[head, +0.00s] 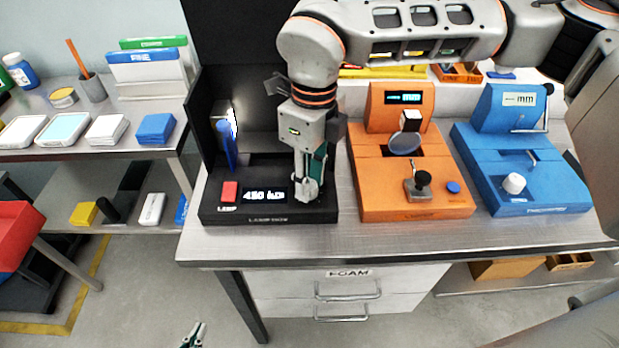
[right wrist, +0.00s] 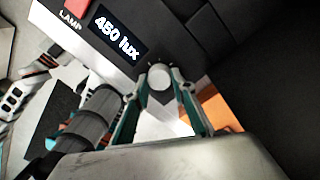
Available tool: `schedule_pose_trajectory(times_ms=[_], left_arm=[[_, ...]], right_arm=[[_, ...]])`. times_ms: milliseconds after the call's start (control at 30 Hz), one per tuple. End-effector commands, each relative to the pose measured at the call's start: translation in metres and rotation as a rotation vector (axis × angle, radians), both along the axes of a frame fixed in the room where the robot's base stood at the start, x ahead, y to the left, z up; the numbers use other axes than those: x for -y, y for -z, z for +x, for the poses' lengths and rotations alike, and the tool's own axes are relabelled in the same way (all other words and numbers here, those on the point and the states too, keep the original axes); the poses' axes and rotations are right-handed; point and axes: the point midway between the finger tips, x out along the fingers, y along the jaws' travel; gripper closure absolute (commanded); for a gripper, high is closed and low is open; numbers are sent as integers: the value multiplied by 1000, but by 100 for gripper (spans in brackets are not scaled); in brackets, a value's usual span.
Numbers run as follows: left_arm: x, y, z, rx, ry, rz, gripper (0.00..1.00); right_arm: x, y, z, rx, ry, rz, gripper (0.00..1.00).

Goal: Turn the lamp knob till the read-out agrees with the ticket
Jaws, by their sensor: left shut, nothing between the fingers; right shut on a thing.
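The black lamp box (head: 215,206) stands at the left end of the bench. Its read-out (head: 265,196) shows white text that reads "450 lux" in the right wrist view (right wrist: 118,35). My right gripper (head: 308,194) reaches down onto the right part of the box. In the right wrist view its fingertips are shut on a pale round lamp knob (right wrist: 160,77); the gripper hides the knob in the head view. My left gripper (head: 192,337) is shut and empty, low in front of the bench at the picture's bottom edge. I cannot make out a ticket in either view.
A red button (head: 229,191) is left of the read-out, with a blue upright piece (head: 229,145) behind it. An orange device (head: 375,205) stands close right of the lamp box, then a blue one (head: 520,195). The bench front edge (head: 400,250) is clear.

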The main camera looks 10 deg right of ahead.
Motion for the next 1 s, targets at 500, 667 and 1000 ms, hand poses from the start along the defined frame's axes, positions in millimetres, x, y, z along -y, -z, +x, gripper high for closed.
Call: schedule_pose_trajectory(times_ms=[500,667,1000], left_arm=[[-1,-3,3,9,-1,2,100],[-1,-2,3,8,-1,1,100],[-1,-1,3,6,-2,2,100]], right_arm=[[0,-2,1,4,123,1,96],[0,-2,1,4,123,1,96],[0,-1,0,3,122,1,58]])
